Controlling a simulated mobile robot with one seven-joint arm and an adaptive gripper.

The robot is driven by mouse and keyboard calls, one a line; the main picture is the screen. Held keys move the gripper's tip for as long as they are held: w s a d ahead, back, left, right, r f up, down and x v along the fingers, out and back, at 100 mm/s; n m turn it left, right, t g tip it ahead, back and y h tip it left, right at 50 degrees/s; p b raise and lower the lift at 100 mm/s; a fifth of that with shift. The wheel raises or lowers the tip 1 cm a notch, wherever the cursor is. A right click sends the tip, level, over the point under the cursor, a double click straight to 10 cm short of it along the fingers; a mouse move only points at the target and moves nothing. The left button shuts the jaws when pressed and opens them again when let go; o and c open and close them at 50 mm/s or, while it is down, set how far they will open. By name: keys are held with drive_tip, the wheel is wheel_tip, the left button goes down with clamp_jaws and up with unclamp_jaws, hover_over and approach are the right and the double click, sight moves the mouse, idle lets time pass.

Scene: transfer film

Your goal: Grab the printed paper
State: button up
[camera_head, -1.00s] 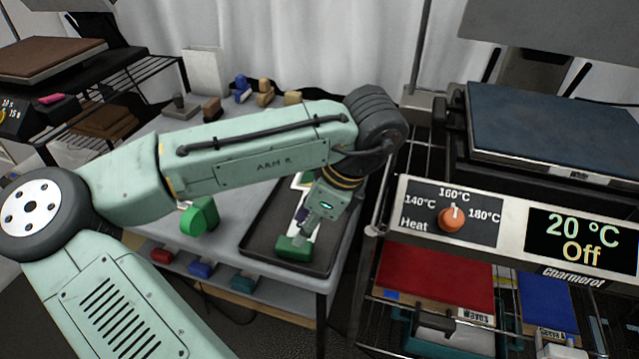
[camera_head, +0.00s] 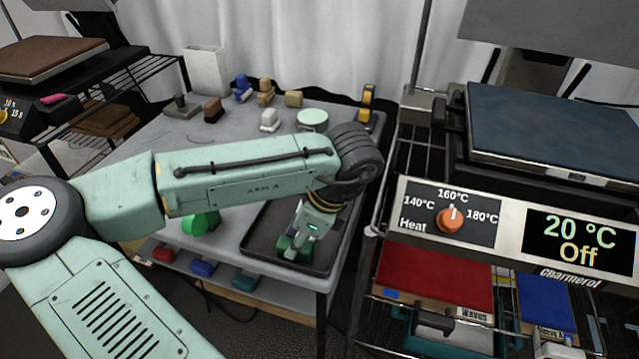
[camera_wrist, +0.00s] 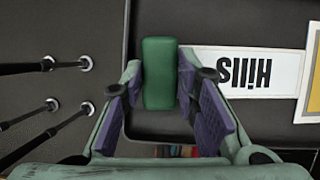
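In the wrist view a green block (camera_wrist: 159,73) lies in the dark tray (camera_wrist: 215,30). It adjoins the left end of a white strip (camera_wrist: 225,70) lettered "Hills". My gripper (camera_wrist: 160,95) is open, with a purple-padded finger on each side of the green block's near part. I see no clear grip on it. In the head view my gripper (camera_head: 295,244) is low over the tray's front (camera_head: 325,262), and my arm hides most of the tray.
A green object (camera_head: 200,222) stands left of the tray. A heat press (camera_head: 500,225) reading "Off" stands right.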

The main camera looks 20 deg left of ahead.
clamp_jaws()
